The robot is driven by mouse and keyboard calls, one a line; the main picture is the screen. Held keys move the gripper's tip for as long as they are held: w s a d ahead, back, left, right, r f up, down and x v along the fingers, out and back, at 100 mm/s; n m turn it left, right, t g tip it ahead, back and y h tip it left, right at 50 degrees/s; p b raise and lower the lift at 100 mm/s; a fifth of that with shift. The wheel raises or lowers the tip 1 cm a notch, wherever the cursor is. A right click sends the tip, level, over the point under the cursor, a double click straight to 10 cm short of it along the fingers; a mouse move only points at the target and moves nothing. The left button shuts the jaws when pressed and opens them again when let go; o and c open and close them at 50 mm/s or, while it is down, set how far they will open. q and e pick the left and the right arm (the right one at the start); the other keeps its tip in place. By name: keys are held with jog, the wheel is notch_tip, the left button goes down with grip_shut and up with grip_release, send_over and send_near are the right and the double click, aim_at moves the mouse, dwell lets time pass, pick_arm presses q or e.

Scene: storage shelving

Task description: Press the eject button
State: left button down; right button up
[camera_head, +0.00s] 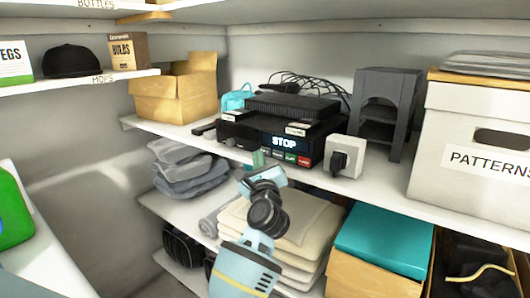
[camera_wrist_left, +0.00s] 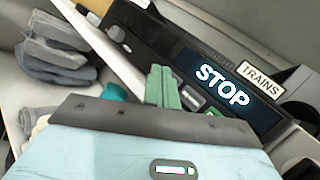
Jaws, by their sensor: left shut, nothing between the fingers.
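A black player deck (camera_head: 240,133) sits on the middle shelf, its lit display (camera_head: 284,142) reading STOP. The display also shows in the left wrist view (camera_wrist_left: 222,86). Below it is a row of small buttons, including a green one (camera_head: 290,157) and a red one (camera_head: 304,162). Their labels are too small to read, so I cannot tell which is eject. My left gripper (camera_head: 258,158) is shut and empty, its green fingertips (camera_wrist_left: 160,86) at the deck's front beside the button row. The fingers hide part of the front, and I cannot tell whether they touch it.
A white box with a black knob (camera_head: 345,156) stands right of the deck. A dark grey rack (camera_head: 383,115) and a PATTERNS box (camera_head: 450,120) stand farther right. A cardboard box (camera_head: 165,105) is at left. Folded cushions (camera_head: 300,228) lie on the shelf below.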

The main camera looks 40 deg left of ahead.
pick_arm(q)
jog(key=shift+w, duration=0.1)
jog(key=shift+w, duration=0.3)
pick_arm(e)
jog(key=shift+s+f, duration=0.1)
jog(key=shift+f, duration=0.05)
pick_arm(q)
jog(key=shift+w, duration=0.35)
pick_arm(e)
jog(key=shift+s+f, duration=0.1)
jog(key=shift+f, duration=0.1)
dwell(0.3)
pick_arm(q)
jog(key=shift+s, duration=0.2)
pick_arm(e)
jog(key=shift+r, duration=0.2)
pick_arm(q)
jog(key=shift+s, duration=0.6)
pick_arm(e)
jog(key=shift+w+r, duration=0.35)
